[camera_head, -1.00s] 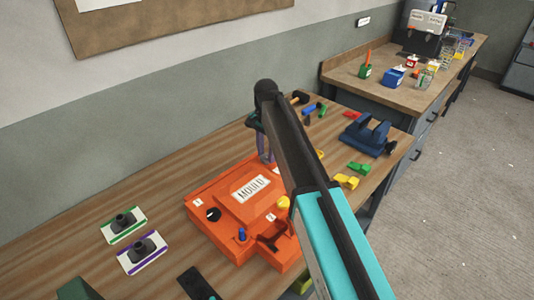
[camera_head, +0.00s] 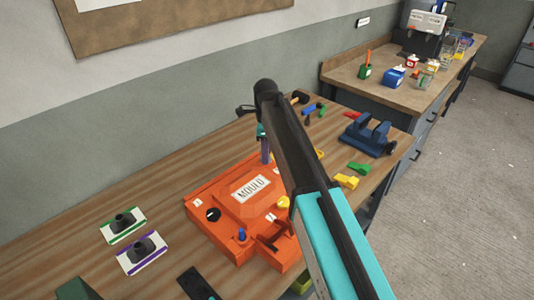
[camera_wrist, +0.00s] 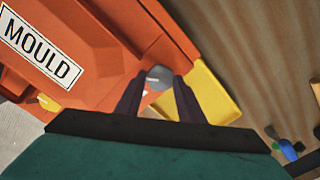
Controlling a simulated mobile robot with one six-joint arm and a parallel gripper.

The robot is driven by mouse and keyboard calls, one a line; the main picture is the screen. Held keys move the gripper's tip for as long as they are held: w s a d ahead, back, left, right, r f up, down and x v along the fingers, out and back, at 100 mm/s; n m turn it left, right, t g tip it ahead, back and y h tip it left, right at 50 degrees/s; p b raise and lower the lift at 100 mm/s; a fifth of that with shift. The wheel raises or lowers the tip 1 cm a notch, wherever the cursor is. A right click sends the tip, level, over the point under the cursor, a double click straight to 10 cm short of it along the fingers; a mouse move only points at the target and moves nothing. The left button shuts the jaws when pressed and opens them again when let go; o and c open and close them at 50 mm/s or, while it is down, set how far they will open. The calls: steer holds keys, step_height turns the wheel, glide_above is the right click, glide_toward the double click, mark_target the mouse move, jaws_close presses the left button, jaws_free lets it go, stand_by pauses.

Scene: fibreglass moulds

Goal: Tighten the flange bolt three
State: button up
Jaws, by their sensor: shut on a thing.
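The orange mould (camera_head: 205,228) lies on the wooden bench, with a white MOULD label on its raised lid. In the wrist view, my gripper (camera_wrist: 158,90) has its two dark purple fingers shut on a grey bolt head (camera_wrist: 158,74) at the mould's edge. In the head view my gripper (camera_head: 265,158) points down at the mould's far corner; my arm hides part of that side, and the bolt cannot be seen there. A black knob (camera_head: 213,214), a blue knob (camera_head: 241,235) and a yellow knob (camera_head: 283,202) sit elsewhere on the mould.
A yellow piece (camera_wrist: 215,98) lies right beside the gripped bolt. Two white plates with black fittings, green-edged (camera_head: 123,225) and purple-edged (camera_head: 142,252), lie left of the mould. A blue vise (camera_head: 368,134) and loose coloured parts are at the right. Bare bench lies behind the mould.

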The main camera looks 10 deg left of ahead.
steer(key=m, duration=0.7)
steer(key=shift+s+a, duration=0.1)
steer(key=shift+s, duration=0.15)
stand_by(0.4)
steer(key=o, duration=1)
steer(key=shift+o, duration=0.2)
steer(key=shift+r, duration=0.1)
steer(key=shift+w+r+p, duration=0.2)
steer(key=shift+r+p, duration=0.15)
steer(key=shift+r, duration=0.05)
steer(key=shift+r+p, duration=1.9)
steer(key=shift+r, duration=1.6)
steer(key=shift+s, duration=0.1)
